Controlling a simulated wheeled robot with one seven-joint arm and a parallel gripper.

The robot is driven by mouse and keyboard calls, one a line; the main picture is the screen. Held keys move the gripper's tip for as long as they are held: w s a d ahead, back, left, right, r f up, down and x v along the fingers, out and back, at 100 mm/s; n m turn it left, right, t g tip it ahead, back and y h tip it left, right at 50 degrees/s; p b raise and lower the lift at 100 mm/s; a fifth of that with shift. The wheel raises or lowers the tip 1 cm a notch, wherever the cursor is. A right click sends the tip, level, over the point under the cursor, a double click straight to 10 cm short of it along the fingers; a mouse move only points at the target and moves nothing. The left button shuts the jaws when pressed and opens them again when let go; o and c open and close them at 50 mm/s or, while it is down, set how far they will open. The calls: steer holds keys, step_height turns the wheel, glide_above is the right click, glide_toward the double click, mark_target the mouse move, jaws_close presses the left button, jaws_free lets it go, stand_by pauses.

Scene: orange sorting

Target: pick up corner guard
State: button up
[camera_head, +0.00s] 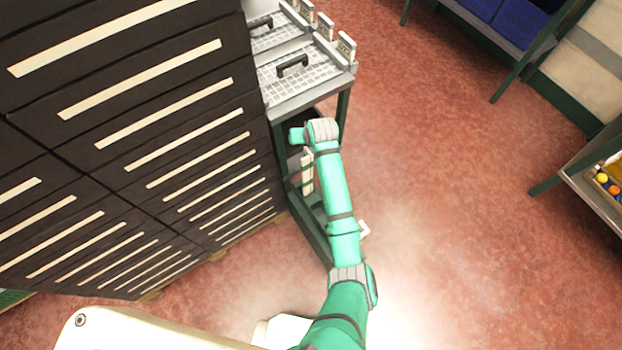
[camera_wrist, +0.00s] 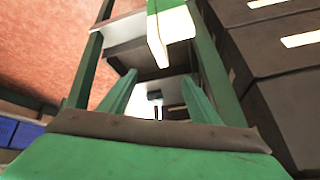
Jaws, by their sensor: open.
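In the wrist view my gripper (camera_wrist: 159,76) is open, its two green fingers apart with nothing visible between their tips. It points into a green-framed stand. A cream and green angled piece (camera_wrist: 157,40), which looks like the corner guard, sticks out over the front edge of a pale shelf, above the fingers in the picture and apart from them. In the head view a cream upright piece (camera_head: 307,172) shows inside the stand, left of my forearm; I cannot tell if it is the same piece. My gripper's fingers cannot be made out in the head view.
The stand carries trays with black handles (camera_head: 292,66) on top. Dark drawer cabinets (camera_head: 130,120) stand close on its left. Blue crates (camera_head: 520,22) sit on a rack at the upper right, and a bench (camera_head: 590,185) stands at the right. The red floor (camera_head: 450,180) between is clear.

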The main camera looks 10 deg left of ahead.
mark_target(308, 167)
steer(key=s+r+n+g+h, duration=0.1)
steer(key=s, duration=0.1)
steer(key=s+d+r+n+g+h, duration=0.1)
steer(key=s+n+g, duration=0.1)
steer(key=s, duration=0.1)
steer(key=s+d+r+n+g+h, duration=0.1)
steer(key=s+n+g, duration=0.1)
steer(key=shift+s+d+h, duration=0.15)
steer(key=shift+d+h, duration=0.05)
steer(key=shift+h, duration=0.1)
steer(key=shift+s+d+f, duration=0.1)
steer(key=shift+s+f, duration=0.05)
step_height(308, 167, down, 10)
steer(key=shift+d+f, duration=0.15)
steer(key=shift+f, duration=0.1)
jaws_close()
steer(key=shift+r, duration=0.15)
